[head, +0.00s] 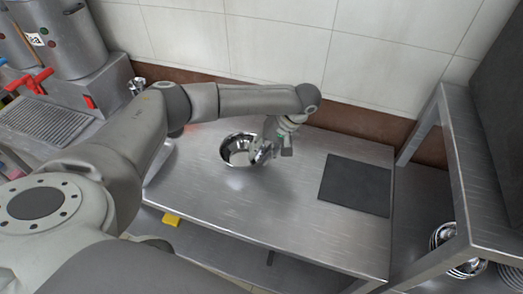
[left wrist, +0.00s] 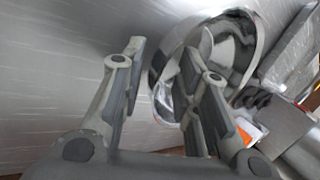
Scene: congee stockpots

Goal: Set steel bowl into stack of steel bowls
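A shiny steel bowl (head: 229,154) stands on the steel table (head: 240,205). My left gripper (head: 266,148) is at the bowl's right side. In the left wrist view my left gripper (left wrist: 165,60) has its fingers apart. The bowl (left wrist: 241,48) shows there behind the right finger, and part of its rim reaches into the gap between the fingers. I cannot tell whether a finger touches it. Several nested steel bowls (head: 446,236) stand at the lower right, partly hidden by a shelf's edge. My right gripper is not in view.
A dark flat mat (head: 355,184) lies on the right of the table. A steel shelf frame (head: 462,175) rises to the right of it. A tiled wall (head: 270,45) closes the back. The table's front middle is clear.

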